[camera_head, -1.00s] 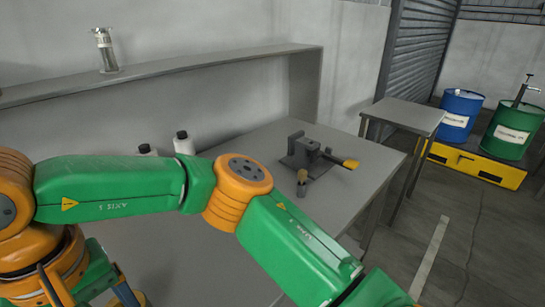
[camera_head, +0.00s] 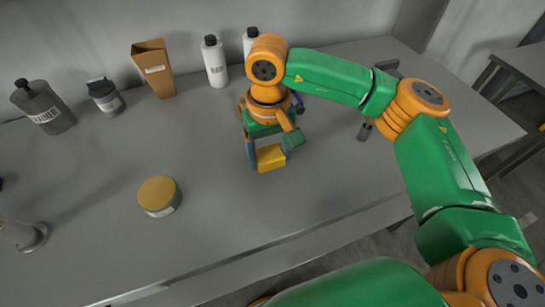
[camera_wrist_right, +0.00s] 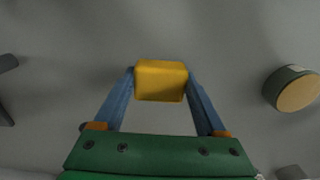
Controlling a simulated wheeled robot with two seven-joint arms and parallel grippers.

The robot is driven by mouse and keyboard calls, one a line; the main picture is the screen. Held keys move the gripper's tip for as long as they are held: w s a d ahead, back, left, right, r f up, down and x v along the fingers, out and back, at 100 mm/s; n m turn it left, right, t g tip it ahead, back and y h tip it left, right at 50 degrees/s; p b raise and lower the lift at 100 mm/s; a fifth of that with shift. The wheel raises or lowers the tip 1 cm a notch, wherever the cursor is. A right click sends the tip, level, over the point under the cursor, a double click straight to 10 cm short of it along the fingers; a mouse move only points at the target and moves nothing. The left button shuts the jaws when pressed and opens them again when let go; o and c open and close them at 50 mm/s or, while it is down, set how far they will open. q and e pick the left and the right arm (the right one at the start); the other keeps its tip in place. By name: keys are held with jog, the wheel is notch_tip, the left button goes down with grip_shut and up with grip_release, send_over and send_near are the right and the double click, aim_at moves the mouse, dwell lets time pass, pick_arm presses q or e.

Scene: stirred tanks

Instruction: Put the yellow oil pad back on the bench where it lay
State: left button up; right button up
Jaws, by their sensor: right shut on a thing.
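The yellow oil pad (camera_head: 271,157) is a small yellow block at the tips of my right gripper (camera_head: 267,155), over the grey bench (camera_head: 230,235). In the right wrist view the pad (camera_wrist_right: 161,80) sits between the two blue fingers of my right gripper (camera_wrist_right: 161,88), which are shut on it. I cannot tell whether the pad touches the bench. The bench around it is bare. My left gripper is not in view.
A round tin with a yellow lid (camera_head: 159,194) stands left of the pad. Bottles (camera_head: 214,61) and an orange-brown holder (camera_head: 153,69) line the back. The front middle is clear.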

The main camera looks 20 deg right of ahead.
aim_at(270, 162)
notch_tip(270, 162, down, 4)
jog(key=shift+w+d+r+p, duration=0.1)
jog(key=shift+d+r+p, duration=0.1)
jog(key=shift+p, duration=0.6)
jog(key=shift+f+b, duration=0.3)
jog(key=shift+b, duration=0.1)
jog(key=o, duration=1.1)
jog(key=shift+r, duration=0.1)
jog(key=shift+o, duration=0.2)
jog(key=shift+r, duration=0.1)
jog(key=shift+w+r, duration=0.1)
jog(key=shift+r, duration=0.2)
notch_tip(270, 162, up, 12)
jog(key=shift+f+b, duration=0.25)
jog(key=shift+b, duration=0.5)
